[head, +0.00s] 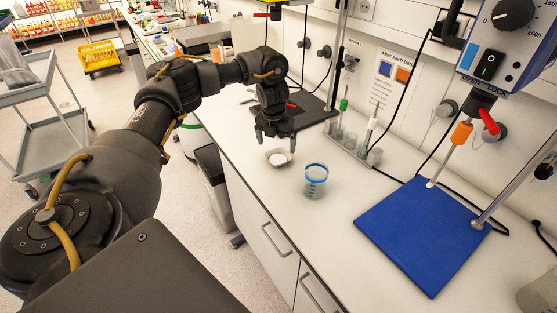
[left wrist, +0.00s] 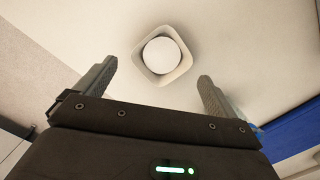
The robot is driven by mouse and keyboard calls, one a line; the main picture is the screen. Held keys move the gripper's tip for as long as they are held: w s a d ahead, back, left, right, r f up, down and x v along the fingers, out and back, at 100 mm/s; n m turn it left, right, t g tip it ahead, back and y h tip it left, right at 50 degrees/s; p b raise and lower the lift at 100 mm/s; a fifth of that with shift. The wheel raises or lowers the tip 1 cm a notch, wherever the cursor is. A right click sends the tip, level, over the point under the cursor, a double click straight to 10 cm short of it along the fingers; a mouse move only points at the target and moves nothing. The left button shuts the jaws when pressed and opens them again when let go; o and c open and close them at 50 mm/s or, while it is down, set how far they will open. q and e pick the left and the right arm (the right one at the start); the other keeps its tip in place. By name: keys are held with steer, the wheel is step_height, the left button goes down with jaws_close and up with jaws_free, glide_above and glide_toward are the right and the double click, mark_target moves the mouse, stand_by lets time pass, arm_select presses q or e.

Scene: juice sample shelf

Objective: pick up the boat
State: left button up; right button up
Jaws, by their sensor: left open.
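The boat (head: 268,156) is a small pale dish with rounded corners and a white round fill inside. It rests on the white bench top, near the front edge. In the left wrist view the boat (left wrist: 161,81) lies ahead of the fingertips, between their lines. My left gripper (head: 276,143) is open and empty, pointing down just above and behind the boat. Both fingers show in the left wrist view (left wrist: 157,73), one on each side, apart from the boat. My right gripper is not in view.
A clear beaker (head: 316,181) with a blue rim stands right of the boat. A blue mat (head: 425,235) lies farther right under a stirrer stand.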

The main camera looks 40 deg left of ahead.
mark_target(278, 156)
arm_select(q)
steer(key=shift+d+f, duration=0.1)
steer(key=shift+f, duration=0.35)
steer(key=f, duration=0.4)
steer(key=shift+w+f, duration=0.2)
steer(key=shift+w, duration=0.15)
steer(key=c, duration=1)
